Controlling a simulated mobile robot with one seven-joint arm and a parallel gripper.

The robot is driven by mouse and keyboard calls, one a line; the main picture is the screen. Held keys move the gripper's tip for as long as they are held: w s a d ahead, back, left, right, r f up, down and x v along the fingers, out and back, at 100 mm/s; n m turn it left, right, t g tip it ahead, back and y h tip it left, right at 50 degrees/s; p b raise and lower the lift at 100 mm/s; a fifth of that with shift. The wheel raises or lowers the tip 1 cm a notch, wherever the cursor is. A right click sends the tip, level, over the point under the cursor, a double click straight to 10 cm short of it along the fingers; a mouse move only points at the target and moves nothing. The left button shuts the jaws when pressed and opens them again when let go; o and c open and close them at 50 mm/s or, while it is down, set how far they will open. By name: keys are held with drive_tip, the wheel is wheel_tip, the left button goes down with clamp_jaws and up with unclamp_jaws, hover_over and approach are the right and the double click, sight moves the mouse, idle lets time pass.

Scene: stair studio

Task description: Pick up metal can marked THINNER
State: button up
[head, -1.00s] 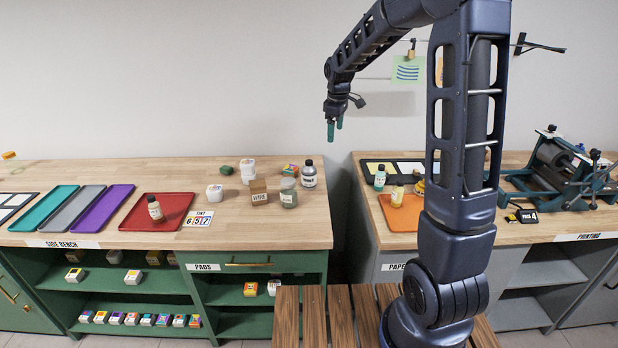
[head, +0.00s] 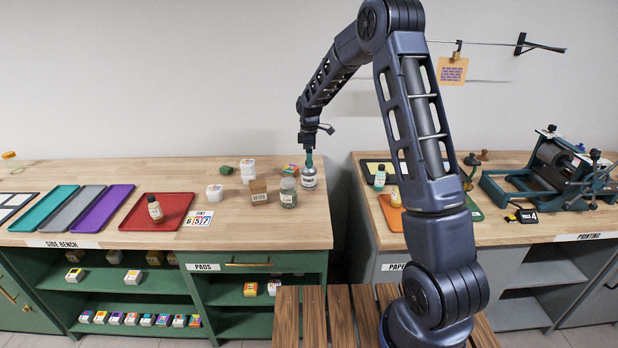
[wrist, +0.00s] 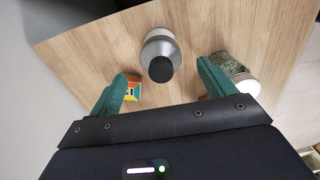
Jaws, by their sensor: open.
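The metal can (head: 309,178) stands upright near the right end of the side bench in the head view. It is silver with a white label and a dark cap; its lettering is too small to read for certain. In the wrist view the can (wrist: 161,55) appears from above, between and a little beyond the green fingertips. My gripper (wrist: 162,75) is open and empty, with its fingers apart on either side of the can's line. In the head view my gripper (head: 309,158) points down at the can's top and partly hides its cap.
A greenish jar (head: 288,193) stands close left of the can, with a cardboard box (head: 259,191) beside it. A colourful box (head: 291,170) lies behind; it shows near the left finger in the wrist view (wrist: 132,88). A gap separates this bench from the right one.

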sight(309, 172)
drive_tip(key=shift+f, duration=3.9)
drive_tip(key=c, duration=1.3)
